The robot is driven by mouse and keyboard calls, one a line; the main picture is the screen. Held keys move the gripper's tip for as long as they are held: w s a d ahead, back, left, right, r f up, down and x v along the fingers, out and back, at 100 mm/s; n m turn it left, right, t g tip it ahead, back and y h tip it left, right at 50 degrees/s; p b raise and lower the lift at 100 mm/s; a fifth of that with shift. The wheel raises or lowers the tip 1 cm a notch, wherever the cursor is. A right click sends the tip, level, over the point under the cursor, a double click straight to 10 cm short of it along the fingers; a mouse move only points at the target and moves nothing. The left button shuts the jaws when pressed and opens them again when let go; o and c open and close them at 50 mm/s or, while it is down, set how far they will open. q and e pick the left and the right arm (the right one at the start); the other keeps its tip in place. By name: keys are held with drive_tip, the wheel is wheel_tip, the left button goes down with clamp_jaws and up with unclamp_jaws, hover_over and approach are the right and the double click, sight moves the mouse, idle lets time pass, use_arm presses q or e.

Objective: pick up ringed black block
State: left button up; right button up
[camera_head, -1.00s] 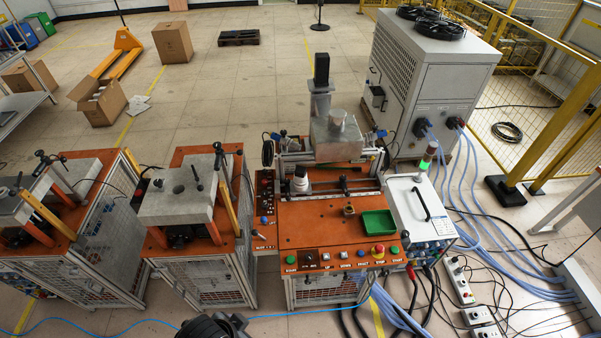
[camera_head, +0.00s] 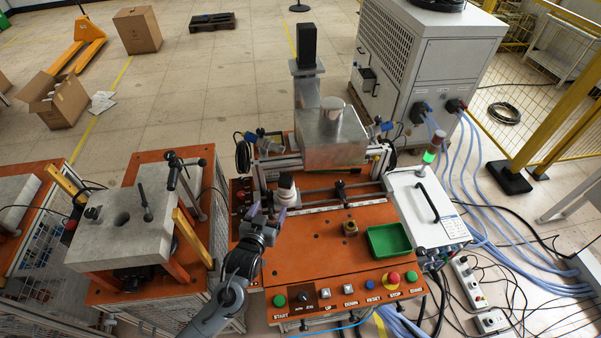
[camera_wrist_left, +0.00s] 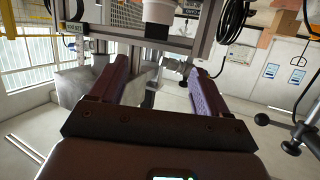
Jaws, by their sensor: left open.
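A small dark block (camera_head: 286,181) sits on top of a white round piece (camera_head: 287,196) at the left end of the machine's rail. I cannot clearly make out a ring on the block. My left gripper (camera_head: 268,212) is open and empty, just in front and to the left of this piece, apart from it. In the left wrist view the picture is upside down; the white piece (camera_wrist_left: 158,11) with its dark end (camera_wrist_left: 157,30) shows beyond the two spread fingers (camera_wrist_left: 160,78). A small brass-brown block (camera_head: 350,228) with a dark centre stands on the orange table top.
A green tray (camera_head: 389,240) lies on the orange table top (camera_head: 310,255), right of the brass-brown block. Control buttons (camera_head: 346,292) line its front edge. A metal box (camera_head: 331,140) and rail frame stand behind. A grey-topped stand (camera_head: 133,222) is at the left.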

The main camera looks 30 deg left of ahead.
use_arm(q)
wheel_tip(320, 180, down, 2)
drive_tip(key=w+b, duration=0.1)
drive_tip(key=w, duration=0.2)
drive_tip(key=t+b, duration=0.1)
drive_tip(key=b, duration=0.1)
approach(285, 181)
drive_tip(key=w, duration=0.3)
drive_tip(key=shift+s+a+f+x, duration=0.1)
drive_tip(key=shift+a+x, duration=0.05)
drive_tip(key=shift+x, duration=1)
drive_tip(key=shift+s+a+f+x, duration=0.1)
drive_tip(key=shift+a+f+x, duration=0.1)
drive_tip(key=shift+x, duration=0.95)
drive_tip(key=shift+s+a+f+x, duration=0.1)
drive_tip(key=shift+a+x, duration=0.05)
drive_tip(key=shift+x, duration=1)
use_arm(e)
drive_tip(key=shift+s+d+f, duration=0.15)
drive_tip(key=shift+f, duration=1)
drive_tip(key=shift+s+d+f, duration=0.1)
drive_tip(key=shift+d+f, duration=0.05)
drive_tip(key=shift+f, duration=0.95)
use_arm(q)
drive_tip(key=shift+c, duration=0.4)
drive_tip(key=shift+r, duration=0.15)
clamp_jaws()
use_arm(e)
drive_tip(key=shift+d, duration=0.1)
